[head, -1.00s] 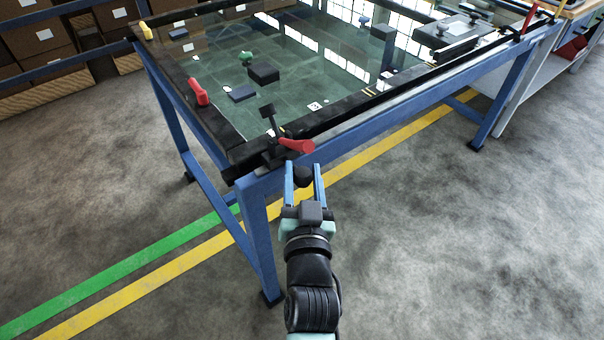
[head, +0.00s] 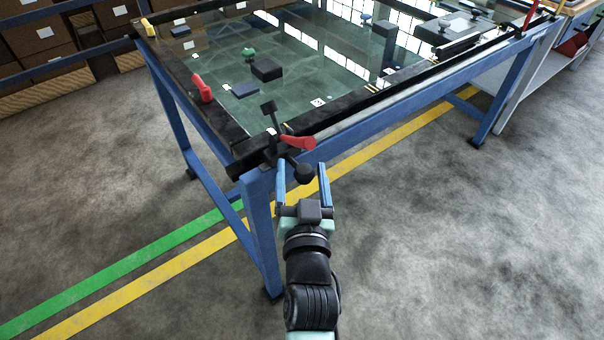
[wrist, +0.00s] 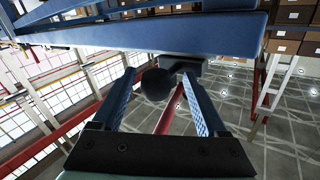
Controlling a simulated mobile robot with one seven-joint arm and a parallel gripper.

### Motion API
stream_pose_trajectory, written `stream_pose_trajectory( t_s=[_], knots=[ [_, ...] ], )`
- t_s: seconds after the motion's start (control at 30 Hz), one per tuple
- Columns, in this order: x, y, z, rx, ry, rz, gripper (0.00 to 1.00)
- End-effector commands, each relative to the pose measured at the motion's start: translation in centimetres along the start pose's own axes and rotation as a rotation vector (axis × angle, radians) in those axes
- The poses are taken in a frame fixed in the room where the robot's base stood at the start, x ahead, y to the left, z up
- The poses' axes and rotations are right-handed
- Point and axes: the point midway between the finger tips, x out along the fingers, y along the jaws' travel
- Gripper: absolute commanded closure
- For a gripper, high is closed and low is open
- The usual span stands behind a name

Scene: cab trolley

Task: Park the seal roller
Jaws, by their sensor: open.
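At the near corner of the glass-topped trolley (head: 258,192) sits a black fitting with an upright post (head: 269,112), a red lever (head: 298,142) and a short arm ending in a round black knob (head: 304,173). I take this to be the seal roller, but I cannot be sure. My gripper (head: 303,168) is open just outside the corner, with the knob between its blue fingertips. The wrist view shows the knob (wrist: 157,84) between the spread fingers, with a gap on each side. The red lever (wrist: 170,113) shows behind it. The fitting's mount is partly hidden.
On the glass lie a black block (head: 266,70), a flat dark block (head: 245,90) and a green knob (head: 249,53). A red handle (head: 203,88) and a yellow one (head: 149,28) stand on the left rail. The floor around the trolley's near side is clear.

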Motion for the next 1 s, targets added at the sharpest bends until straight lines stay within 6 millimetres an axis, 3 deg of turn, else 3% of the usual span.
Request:
stream_pose_trajectory(
  t_s=[0.23,0.7,1.0],
  knots=[
    [-1.7,0.1,0.1,0.001,-0.001,0.001,0.24],
    [-9.8,0.0,0.1,0.000,-0.004,-0.001,0.24],
    [-12.7,0.0,0.1,0.000,-0.002,-0.001,0.24]
  ],
)
